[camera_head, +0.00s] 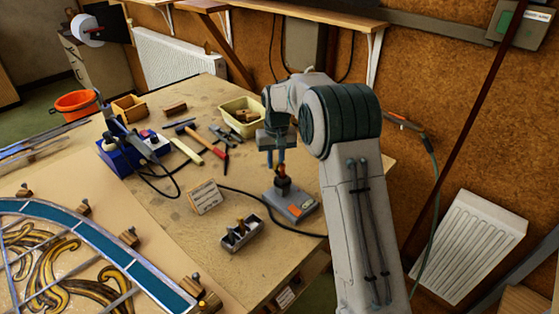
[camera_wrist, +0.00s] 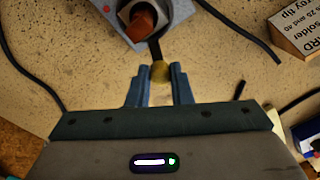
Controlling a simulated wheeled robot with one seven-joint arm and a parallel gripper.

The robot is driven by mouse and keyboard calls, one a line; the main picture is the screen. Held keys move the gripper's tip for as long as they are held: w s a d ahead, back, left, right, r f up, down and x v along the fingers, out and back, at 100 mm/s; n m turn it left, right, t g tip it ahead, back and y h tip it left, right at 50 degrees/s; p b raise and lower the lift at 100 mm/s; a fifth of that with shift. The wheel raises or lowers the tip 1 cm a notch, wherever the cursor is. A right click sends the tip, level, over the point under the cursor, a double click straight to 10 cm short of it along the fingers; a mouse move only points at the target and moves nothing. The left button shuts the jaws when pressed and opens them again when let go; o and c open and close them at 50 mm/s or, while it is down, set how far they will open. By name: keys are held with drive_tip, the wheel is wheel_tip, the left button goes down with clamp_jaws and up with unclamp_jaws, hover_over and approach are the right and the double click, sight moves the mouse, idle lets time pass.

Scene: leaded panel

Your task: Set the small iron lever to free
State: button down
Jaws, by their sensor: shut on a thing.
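A grey iron stand (camera_head: 298,204) with an orange patch sits near the table's right edge. In the wrist view the stand (camera_wrist: 178,12) has a round opening with an orange-red handle (camera_wrist: 142,20) in it and a red light beside it. A short dark lever (camera_wrist: 154,47) with a yellowish knob (camera_wrist: 160,71) reaches from the stand toward me. My gripper (camera_wrist: 159,80) is shut on the knob, one blue finger on each side. In the head view my gripper (camera_head: 279,172) points down over the stand and hides part of it. The lever's markings cannot be read.
A small printed card (camera_head: 205,197) and a grey tray of small tools (camera_head: 241,234) stand left of the iron stand. A black cable runs across the table.

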sight(275, 163)
drive_tip(key=shift+s+a+n, duration=0.1)
drive_tip(key=shift+a+n, duration=0.25)
drive_tip(key=shift+n, duration=0.35)
drive_tip(key=c, duration=1.3)
unclamp_jaws()
drive_tip(key=shift+r, duration=0.15)
drive_tip(key=r, duration=0.6)
drive_tip(key=r+b, duration=0.1)
drive_tip(key=r, duration=0.6)
drive_tip(key=shift+d+r, duration=0.2)
drive_tip(key=shift+r, duration=0.1)
